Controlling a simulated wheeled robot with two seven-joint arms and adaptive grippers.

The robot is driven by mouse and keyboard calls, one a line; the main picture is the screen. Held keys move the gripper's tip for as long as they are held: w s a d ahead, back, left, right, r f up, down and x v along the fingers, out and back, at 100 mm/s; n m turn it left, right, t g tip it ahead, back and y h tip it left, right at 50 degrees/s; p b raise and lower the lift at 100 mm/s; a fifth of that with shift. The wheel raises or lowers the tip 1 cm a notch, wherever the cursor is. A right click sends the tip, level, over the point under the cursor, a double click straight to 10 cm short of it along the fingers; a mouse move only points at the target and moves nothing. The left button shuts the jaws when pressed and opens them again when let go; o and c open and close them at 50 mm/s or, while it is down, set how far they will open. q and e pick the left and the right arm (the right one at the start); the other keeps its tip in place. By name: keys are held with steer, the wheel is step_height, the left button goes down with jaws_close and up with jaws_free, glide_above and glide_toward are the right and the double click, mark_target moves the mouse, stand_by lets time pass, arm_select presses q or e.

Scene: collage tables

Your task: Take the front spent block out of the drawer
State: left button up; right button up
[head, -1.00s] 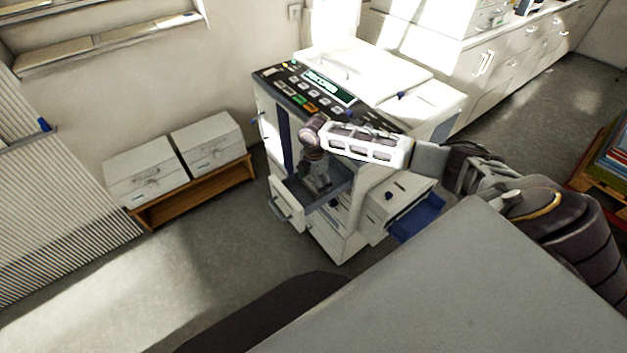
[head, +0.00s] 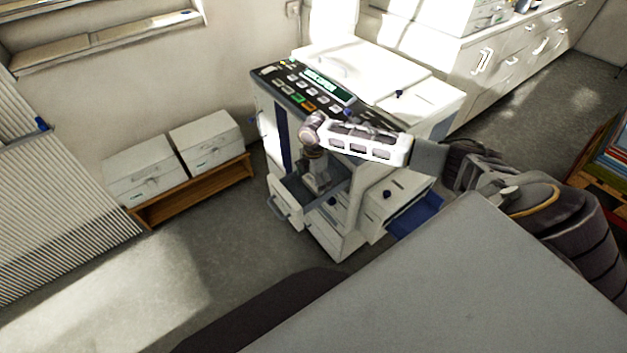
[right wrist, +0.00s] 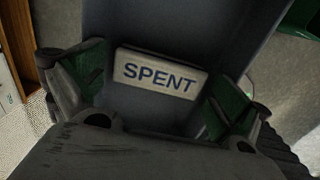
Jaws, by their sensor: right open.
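The open drawer (head: 283,207) sticks out from the front of the white machine. My right gripper (head: 318,188) points down into it, and its tips are partly hidden by the drawer walls. In the right wrist view a pale block marked SPENT (right wrist: 158,76) lies in the dark drawer interior (right wrist: 175,35). My right gripper also shows there (right wrist: 155,88), open, with one green-padded finger on each side of the block. I cannot tell whether either pad touches it. No other spent block can be made out. My left gripper is not in view.
The white machine (head: 380,75) has a control panel (head: 315,90) just behind my arm. A blue tray (head: 417,215) sticks out to the right of the drawer. A wooden bench with two grey boxes (head: 205,142) stands at the left. The floor between is clear.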

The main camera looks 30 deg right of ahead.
mark_target(314, 182)
step_height(314, 182, up, 12)
stand_by(0.8)
steer(key=shift+f, duration=0.1)
stand_by(0.5)
